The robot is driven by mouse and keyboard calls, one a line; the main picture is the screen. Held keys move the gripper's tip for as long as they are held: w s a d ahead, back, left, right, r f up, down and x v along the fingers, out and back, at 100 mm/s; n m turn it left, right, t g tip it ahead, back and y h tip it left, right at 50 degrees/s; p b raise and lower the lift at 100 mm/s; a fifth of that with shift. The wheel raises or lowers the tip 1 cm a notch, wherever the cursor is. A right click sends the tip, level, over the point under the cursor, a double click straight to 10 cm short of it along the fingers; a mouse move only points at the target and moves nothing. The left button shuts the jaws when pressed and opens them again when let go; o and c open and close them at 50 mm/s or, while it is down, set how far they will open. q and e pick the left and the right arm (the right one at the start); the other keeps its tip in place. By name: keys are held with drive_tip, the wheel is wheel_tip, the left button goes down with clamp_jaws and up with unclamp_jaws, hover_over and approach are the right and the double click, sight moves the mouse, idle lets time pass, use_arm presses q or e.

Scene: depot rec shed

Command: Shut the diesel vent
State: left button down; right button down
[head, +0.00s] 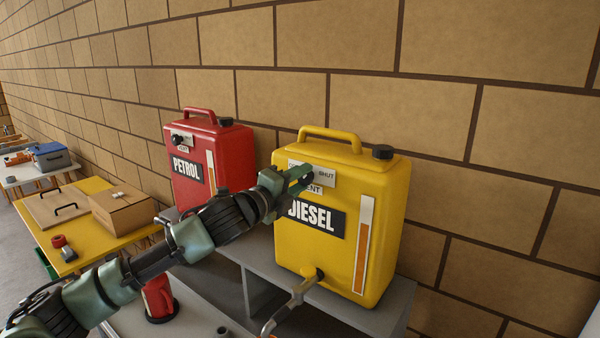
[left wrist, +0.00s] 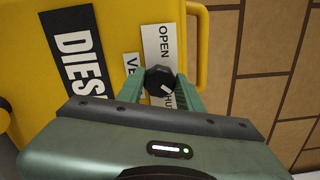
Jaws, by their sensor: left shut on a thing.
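The yellow diesel can (head: 335,250) stands on a grey shelf against the wall, with a black DIESEL label. Its white vent plate (head: 325,178) reads SHUT at the right; the OPEN end is partly hidden by my gripper. My left gripper (head: 300,179) is at this plate. In the left wrist view, my left gripper (left wrist: 161,86) is shut on the black vent knob (left wrist: 158,77), a finger on each side. A white mark on the knob lies on the side toward the partly hidden SHUT lettering. My right gripper is not in view.
A red petrol can (head: 225,150) with its own vent knob stands left of the diesel can. A metal spout (head: 290,303) juts from the diesel can's lower front. A yellow table (head: 90,245) with a cardboard box (head: 122,209) stands at the left.

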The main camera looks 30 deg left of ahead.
use_arm(q)
drive_tip(key=shift+f+m, duration=0.1)
drive_tip(key=shift+m, duration=0.3)
drive_tip(key=c, duration=0.9)
unclamp_jaws()
drive_tip(key=s+b, duration=0.1)
drive_tip(key=s, duration=0.1)
drive_tip(key=s+b, duration=0.1)
drive_tip(key=s, duration=0.2)
drive_tip(key=s+a+b, duration=0.1)
drive_tip(key=s+b, duration=0.1)
drive_tip(key=shift+s, duration=0.35)
